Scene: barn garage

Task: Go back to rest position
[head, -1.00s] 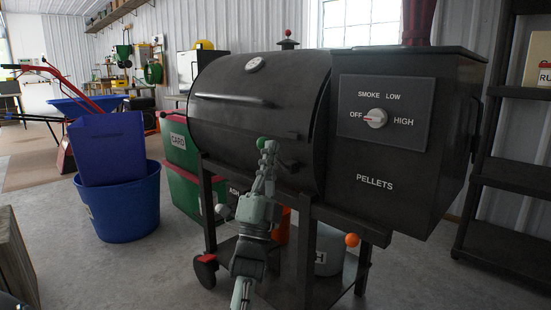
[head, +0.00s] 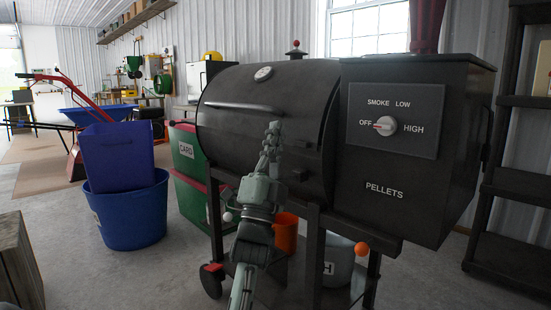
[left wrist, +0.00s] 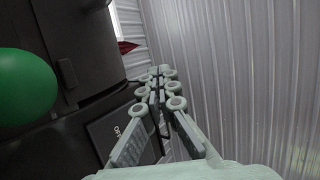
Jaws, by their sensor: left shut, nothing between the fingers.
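My left gripper (head: 273,130) is shut and empty. It is raised in front of the black pellet grill (head: 237,115), whose lid is closed. Its closed fingers also show in the left wrist view (left wrist: 157,82), pointing past the grill's side toward the ribbed wall. A green ball (left wrist: 24,87) is close at the left of the left wrist view. In the head view that ball does not show. My right gripper is in neither view.
The grill's dial (head: 384,126) points to OFF. An orange ball (head: 361,249) sits at its lower front. A blue tub (head: 125,215), a green bin (head: 187,150) and a wooden box (head: 18,262) stand to the left. A dark shelf (head: 512,190) stands right.

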